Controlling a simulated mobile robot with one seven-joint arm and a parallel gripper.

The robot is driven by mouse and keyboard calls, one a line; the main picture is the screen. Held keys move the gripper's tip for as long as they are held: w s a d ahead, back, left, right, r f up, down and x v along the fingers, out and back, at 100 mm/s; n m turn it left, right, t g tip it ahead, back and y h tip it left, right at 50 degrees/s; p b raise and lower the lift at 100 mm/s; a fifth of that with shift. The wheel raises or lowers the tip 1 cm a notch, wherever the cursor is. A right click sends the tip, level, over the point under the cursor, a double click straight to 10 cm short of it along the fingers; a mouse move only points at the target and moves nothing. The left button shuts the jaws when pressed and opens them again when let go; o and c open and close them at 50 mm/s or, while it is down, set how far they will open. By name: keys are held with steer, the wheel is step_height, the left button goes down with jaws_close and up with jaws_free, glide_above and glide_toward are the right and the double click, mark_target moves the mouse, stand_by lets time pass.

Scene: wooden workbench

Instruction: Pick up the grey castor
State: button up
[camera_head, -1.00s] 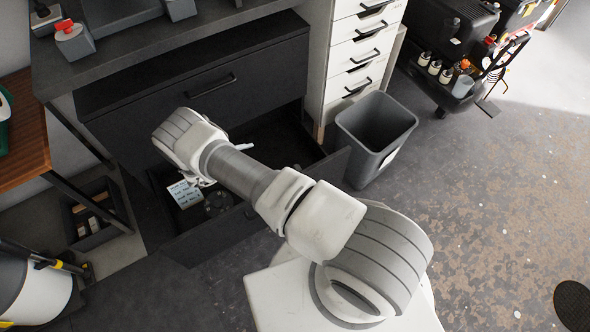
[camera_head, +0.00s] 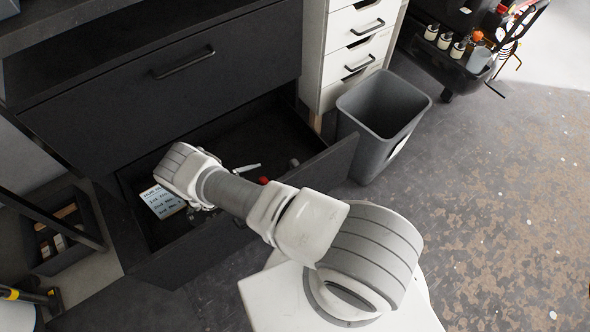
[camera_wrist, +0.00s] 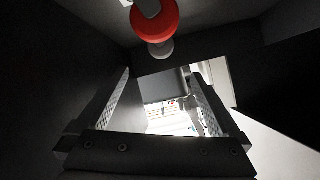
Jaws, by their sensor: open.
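My gripper (camera_wrist: 160,84) is open inside the open drawer. In the wrist view its two textured fingers stand apart, with a grey blocky shape (camera_wrist: 163,86) beyond and between them; I cannot tell whether that is the grey castor. In the head view my wrist hides the fingers and much of the drawer's left half. A small grey piece (camera_head: 293,163) lies near the drawer's right end; it is too small to identify as the castor. Nothing is clearly held.
The dark drawer (camera_head: 318,165) also holds a blue-and-white box (camera_head: 161,202), a pale slim tool (camera_head: 246,168) and a red piece (camera_head: 263,180), perhaps the red round part (camera_wrist: 155,18) in the wrist view. A grey bin (camera_head: 352,155) stands right of the drawer.

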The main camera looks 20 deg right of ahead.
mark_target(293, 167)
steer(key=b+x, duration=0.3)
steer(key=x, duration=1.2)
steer(key=shift+w+d+f+b, duration=0.1)
steer(key=shift+w+d+b, duration=0.1)
steer(key=shift+d+b, duration=0.1)
steer(key=shift+c, duration=0.3)
steer(key=c, duration=1.4)
